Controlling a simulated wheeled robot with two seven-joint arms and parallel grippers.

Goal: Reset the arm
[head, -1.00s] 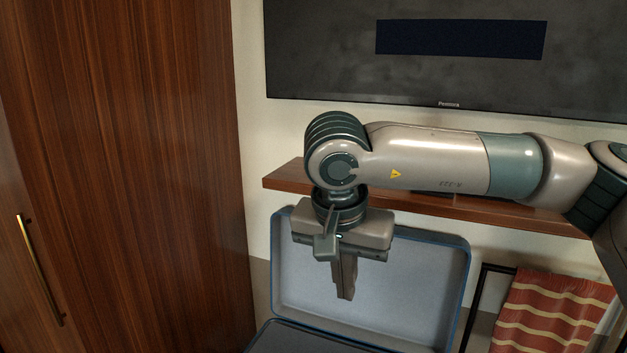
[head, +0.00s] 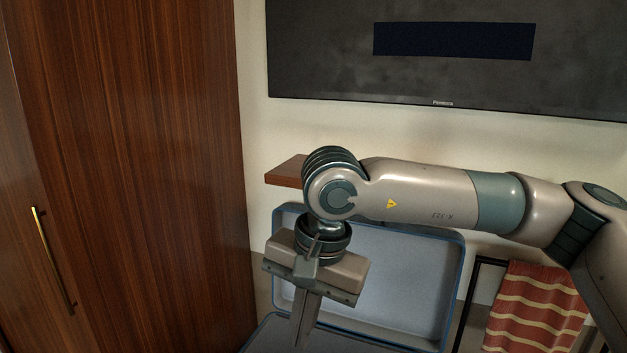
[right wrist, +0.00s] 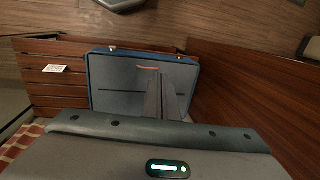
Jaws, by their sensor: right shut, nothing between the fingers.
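My right arm comes in from the right in the head view, and its gripper (head: 303,325) hangs down in front of an open suitcase. The fingers are together with nothing between them. In the right wrist view the shut fingers (right wrist: 161,85) stand out against the suitcase interior. The blue-edged suitcase (head: 400,280) has its lid raised against the wall; its lower part is mostly cut off at the bottom of the head view. It also shows in the right wrist view (right wrist: 112,85). My left gripper is not in view.
A wooden wardrobe (head: 140,150) with a brass handle (head: 52,260) stands at the left. A wall shelf (head: 287,171) runs behind my arm, below a television (head: 440,75). A rack with a red striped towel (head: 540,310) stands at the right.

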